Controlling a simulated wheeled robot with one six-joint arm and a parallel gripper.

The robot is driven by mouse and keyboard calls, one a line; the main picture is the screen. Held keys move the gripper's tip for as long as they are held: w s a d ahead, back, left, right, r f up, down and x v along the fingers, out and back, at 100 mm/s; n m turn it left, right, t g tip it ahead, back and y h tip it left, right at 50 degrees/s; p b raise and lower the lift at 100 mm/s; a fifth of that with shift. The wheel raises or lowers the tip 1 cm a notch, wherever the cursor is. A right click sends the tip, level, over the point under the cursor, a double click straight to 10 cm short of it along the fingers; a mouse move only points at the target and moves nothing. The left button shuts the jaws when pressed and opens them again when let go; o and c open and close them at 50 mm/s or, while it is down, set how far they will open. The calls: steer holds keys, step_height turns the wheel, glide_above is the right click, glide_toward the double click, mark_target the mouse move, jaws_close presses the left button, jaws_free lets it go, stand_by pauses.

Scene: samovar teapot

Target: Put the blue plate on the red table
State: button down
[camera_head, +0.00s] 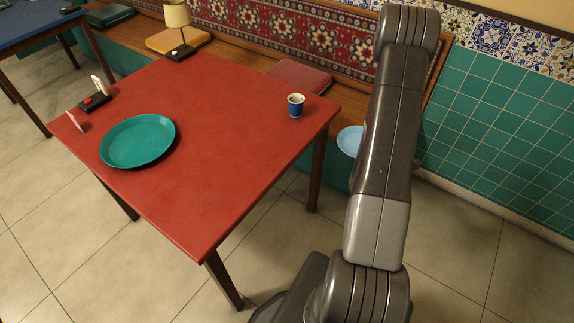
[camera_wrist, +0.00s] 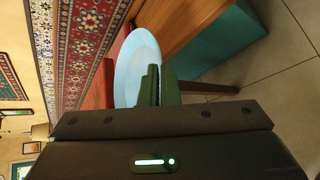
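The light blue plate (camera_head: 349,140) shows partly behind my arm in the head view, right of the red table. In the wrist view the plate (camera_wrist: 132,58) is large, and its rim meets the dark green fingers of my gripper (camera_wrist: 158,82). The fingers look closed on that rim, with the plate in front of the bench. My gripper is hidden behind my arm in the head view. The red table (camera_head: 215,150) holds a teal round tray (camera_head: 138,141) on its left and a blue and white cup (camera_head: 296,105) near its right corner.
A small black stand (camera_head: 95,102) with white cards stands at the table's left corner, and a lamp (camera_head: 178,28) at the back. A wooden bench with cushions (camera_head: 298,76) runs along the wall. The table's middle and front are clear. A blue table (camera_head: 35,22) is far left.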

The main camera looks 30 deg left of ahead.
steer(key=a+r+n+y, duration=0.1)
steer(key=a, duration=0.1)
steer(key=a+r+n+g+y+b, duration=0.1)
steer(key=a, duration=0.1)
steer(key=a+r+n+y, duration=0.1)
steer(key=a, duration=0.1)
steer(key=shift+w+b, duration=0.3)
steer(key=a+r+n+g+y, duration=0.1)
steer(key=a, duration=0.1)
steer(key=s+a+r+n+g+y+b, duration=0.1)
steer(key=a, duration=0.1)
steer(key=s+a+r+n+g, duration=0.1)
steer(key=a+r, duration=0.1)
steer(key=shift+n+y+b, duration=0.3)
steer(key=shift+y+b, duration=0.1)
steer(key=s+a+r+n+g+y+b, duration=0.35)
steer(key=s+a+n+g, duration=0.3)
steer(key=s, duration=0.25)
step_height(320, 180, down, 9)
steer(key=b, duration=0.2)
steer(key=shift+s+d+r+h, duration=0.2)
steer(key=shift+s+d+h, duration=0.1)
steer(key=shift+h, duration=0.15)
steer(key=shift+f+g, duration=0.1)
steer(key=shift+g, duration=0.15)
steer(key=c, duration=2.1)
jaws_free()
steer(key=shift+f, duration=0.1)
steer(key=o, duration=0.4)
